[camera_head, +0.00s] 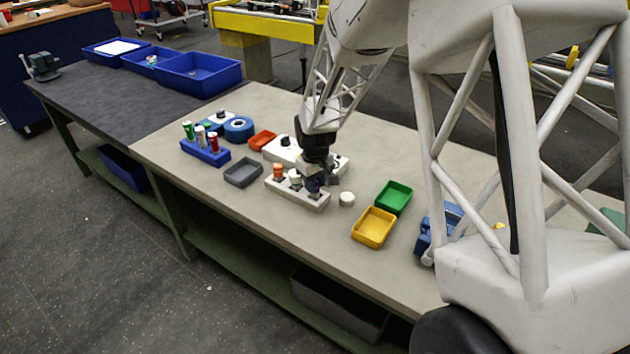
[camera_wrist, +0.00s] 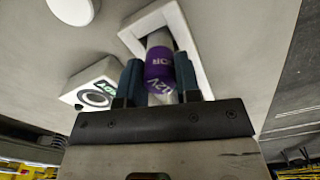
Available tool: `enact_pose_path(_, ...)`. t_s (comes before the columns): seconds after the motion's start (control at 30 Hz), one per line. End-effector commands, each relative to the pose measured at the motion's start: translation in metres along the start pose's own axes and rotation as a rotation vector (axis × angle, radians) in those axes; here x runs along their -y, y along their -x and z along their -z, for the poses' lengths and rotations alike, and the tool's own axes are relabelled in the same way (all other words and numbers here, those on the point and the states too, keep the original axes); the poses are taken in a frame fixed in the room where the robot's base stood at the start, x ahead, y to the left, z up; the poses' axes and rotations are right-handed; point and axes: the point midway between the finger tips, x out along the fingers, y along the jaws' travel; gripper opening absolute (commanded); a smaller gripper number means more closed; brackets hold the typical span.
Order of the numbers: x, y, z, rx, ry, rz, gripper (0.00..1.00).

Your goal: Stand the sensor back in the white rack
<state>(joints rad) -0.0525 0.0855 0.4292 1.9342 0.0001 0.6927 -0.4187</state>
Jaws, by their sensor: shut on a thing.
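The sensor (camera_wrist: 159,68) is a purple and pale cylinder with white lettering, seen between my fingers in the wrist view. My gripper (camera_wrist: 157,84) is shut on it, with one teal finger on each side. In the head view my gripper (camera_head: 312,182) points down over the right end of the white rack (camera_head: 299,199), and a bit of purple shows there. An orange-topped cylinder (camera_head: 278,170) and a white one (camera_head: 295,178) stand in the rack.
A white round piece (camera_head: 347,199) lies right of the rack. Green (camera_head: 394,198) and yellow (camera_head: 374,227) trays stand further right. A grey tray (camera_head: 243,173) and a blue rack (camera_head: 205,153) are to the left. A white device (camera_head: 282,150) stands behind. The front table strip is clear.

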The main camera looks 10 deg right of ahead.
Motion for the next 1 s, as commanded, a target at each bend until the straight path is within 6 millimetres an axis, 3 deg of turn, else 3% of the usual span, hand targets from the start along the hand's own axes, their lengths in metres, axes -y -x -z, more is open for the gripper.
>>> enact_pose_path(0.33,0.0,-0.0051,0.0001,0.0,0.0,0.0,0.05)
enact_pose_path(0.37,0.0,-0.0051,0.0001,0.0,0.0,0.0,0.32)
enact_pose_path(0.57,0.0,-0.005,0.0,0.0,0.0,0.0,0.61)
enact_pose_path(1.0,-0.0001,0.0007,0.0001,-0.001,0.0,0.0,0.61)
